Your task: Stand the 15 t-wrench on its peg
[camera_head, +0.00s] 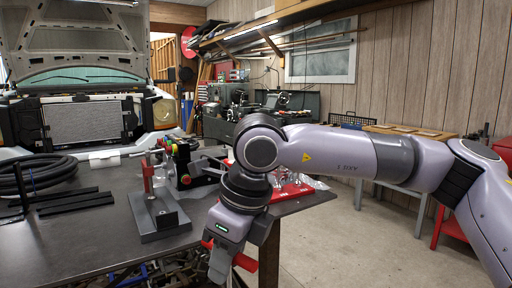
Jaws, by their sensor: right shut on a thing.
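My right gripper (220,270) hangs down in front of the table's right edge, shut on a red bar. The bar, likely the handle of the 15 t-wrench (245,262), sticks out on both sides of the gripper. The rest of it is hidden or out of the picture, and no size mark is readable. A grey stand (158,224) is on the table to the left of the gripper, with an upright part and a red-topped piece (147,178) standing at it. Its pegs are too small to tell apart. My left gripper is not in view.
The dark table (80,240) has bare room at its front left. A coiled black hose (45,170) and black flat bars (75,200) lie at the left. Small machinery (183,165) and a red tray (290,191) are behind. A truck with its hood up stands beyond.

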